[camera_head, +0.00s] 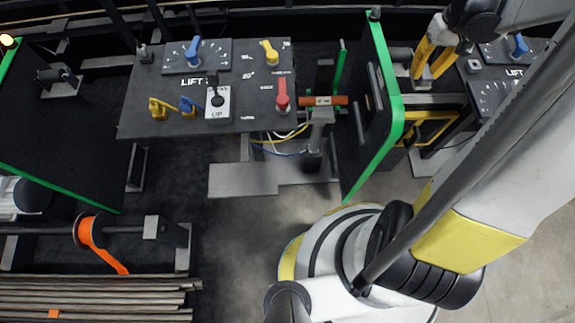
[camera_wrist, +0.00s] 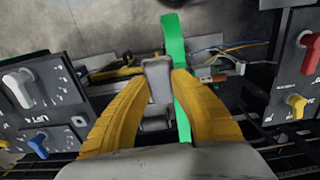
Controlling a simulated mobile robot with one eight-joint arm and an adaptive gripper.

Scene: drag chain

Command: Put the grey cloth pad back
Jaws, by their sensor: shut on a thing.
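My gripper (camera_head: 431,72) has yellow fingers and hangs at the upper right in the head view, just right of the green-edged dark panel. In the wrist view my gripper (camera_wrist: 160,80) is shut on a small grey block-like thing, which I take for the grey cloth pad (camera_wrist: 158,72). The pad sits between the fingertips, and its lower part is dim between the fingers. I cannot make out the pad clearly in the head view. The green edge (camera_wrist: 178,70) runs close beside the right finger in the wrist view.
The green-edged panel (camera_head: 392,95) stands upright beside my gripper. A control board (camera_head: 210,85) with coloured levers is to its left, and another LIFT board (camera_head: 495,90) to its right. A yellow bracket (camera_head: 432,125) lies below my gripper. The grey floor (camera_head: 245,225) is clear in front.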

